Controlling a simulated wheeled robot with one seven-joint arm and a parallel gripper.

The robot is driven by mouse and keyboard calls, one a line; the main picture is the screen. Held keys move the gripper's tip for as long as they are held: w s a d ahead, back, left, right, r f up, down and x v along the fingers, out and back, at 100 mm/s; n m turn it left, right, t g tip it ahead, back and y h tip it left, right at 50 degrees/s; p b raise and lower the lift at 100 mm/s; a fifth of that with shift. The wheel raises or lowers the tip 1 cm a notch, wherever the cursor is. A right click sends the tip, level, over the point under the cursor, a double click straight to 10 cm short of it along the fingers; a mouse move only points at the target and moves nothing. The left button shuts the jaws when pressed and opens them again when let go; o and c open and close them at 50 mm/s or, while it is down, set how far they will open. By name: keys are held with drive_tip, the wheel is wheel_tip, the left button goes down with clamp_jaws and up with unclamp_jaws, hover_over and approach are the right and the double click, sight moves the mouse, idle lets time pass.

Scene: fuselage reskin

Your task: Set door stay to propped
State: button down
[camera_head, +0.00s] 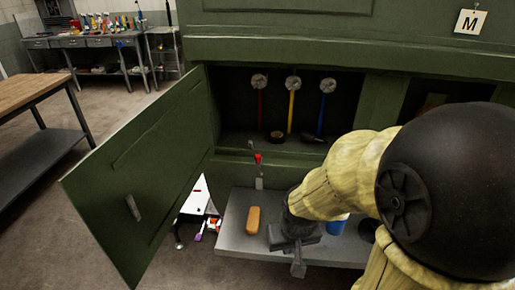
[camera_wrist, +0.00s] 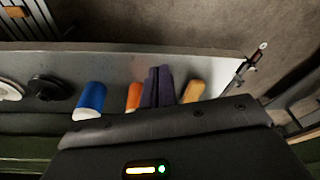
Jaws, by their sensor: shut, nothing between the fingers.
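The green cabinet door (camera_head: 150,165) stands open, swung out to the left. A small lever with a red tip (camera_head: 258,158), which looks like the door stay, stands upright on the cabinet's front edge near the hinge side. A thin rod with a pale end (camera_wrist: 250,60) shows in the wrist view past the shelf's right end; I cannot tell if it is the same part. My gripper (camera_head: 298,266) points down over the grey shelf, right of and below the red-tipped lever and apart from it. Its dark fingers (camera_wrist: 158,87) are together and empty.
On the grey shelf (camera_head: 233,237) are a tan-orange block (camera_head: 253,219), a blue cylinder (camera_head: 338,224), an orange item (camera_wrist: 133,96) and dark round items (camera_wrist: 45,88). Red, yellow and blue-handled tools (camera_head: 291,105) hang inside the cabinet. A wooden-topped table (camera_head: 30,92) stands at left.

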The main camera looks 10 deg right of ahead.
drive_tip(key=shift+w, duration=0.1)
drive_tip(key=w+d+r+m+y+p, duration=0.4)
drive_tip(key=w+r+m, duration=0.4)
drive_tip(key=m, duration=0.3)
drive_tip(key=w+d+r+m+t+y+p, duration=0.1)
drive_tip(key=w+d+r+m+y+p, duration=0.3)
drive_tip(key=r+m, duration=0.7)
drive_tip(key=w+d+m+p, duration=0.1)
drive_tip(key=w+d+p, duration=0.1)
drive_tip(key=w+p, duration=0.2)
drive_tip(key=shift+d+r, duration=0.15)
drive_tip(key=shift+r, duration=0.1)
drive_tip(key=shift+f, duration=0.15)
